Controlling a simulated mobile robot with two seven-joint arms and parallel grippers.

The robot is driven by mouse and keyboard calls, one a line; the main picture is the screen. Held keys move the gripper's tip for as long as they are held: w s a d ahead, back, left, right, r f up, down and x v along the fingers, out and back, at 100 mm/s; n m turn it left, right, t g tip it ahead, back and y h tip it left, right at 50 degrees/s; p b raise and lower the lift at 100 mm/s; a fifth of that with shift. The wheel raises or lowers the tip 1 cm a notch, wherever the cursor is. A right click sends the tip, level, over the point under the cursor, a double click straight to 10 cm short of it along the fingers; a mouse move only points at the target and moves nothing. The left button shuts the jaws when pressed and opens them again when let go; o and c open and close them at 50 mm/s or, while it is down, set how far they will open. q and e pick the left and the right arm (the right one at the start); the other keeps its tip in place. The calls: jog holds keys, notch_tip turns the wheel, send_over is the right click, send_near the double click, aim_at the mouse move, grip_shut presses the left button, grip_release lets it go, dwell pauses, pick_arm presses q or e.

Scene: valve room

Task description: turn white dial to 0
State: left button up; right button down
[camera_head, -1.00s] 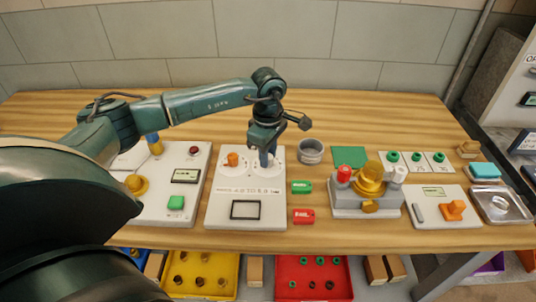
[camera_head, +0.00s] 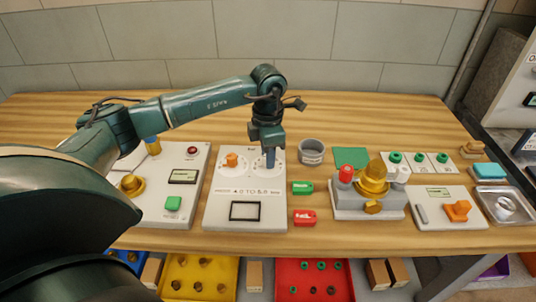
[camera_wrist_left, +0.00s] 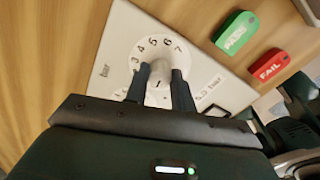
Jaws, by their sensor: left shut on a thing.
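The white dial (camera_wrist_left: 160,68) shows in the left wrist view, on a round white scale with black numbers; 3 to 7 are readable and the rest are hidden by the gripper. My left gripper (camera_wrist_left: 158,80) is shut on the dial's knob, one dark finger on each side. In the head view my left gripper (camera_head: 269,158) points down at the right scale of the white panel (camera_head: 215,213), and it hides the dial there. The dial's pointer cannot be made out. My right gripper is not in view.
An orange knob (camera_head: 231,159) stands left of the gripper on the same panel. Green (camera_head: 303,188) and red (camera_head: 304,217) tags lie right of it, with a grey ring (camera_head: 311,152) behind. Another control panel (camera_head: 160,212) is close on the left.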

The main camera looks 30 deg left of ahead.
pick_arm(q)
jog(key=shift+n, duration=0.6)
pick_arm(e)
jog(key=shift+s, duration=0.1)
pick_arm(q)
jog(key=o, duration=1)
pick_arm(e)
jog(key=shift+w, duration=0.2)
pick_arm(q)
notch_tip(320, 180, up, 13)
jog(key=b, duration=0.1)
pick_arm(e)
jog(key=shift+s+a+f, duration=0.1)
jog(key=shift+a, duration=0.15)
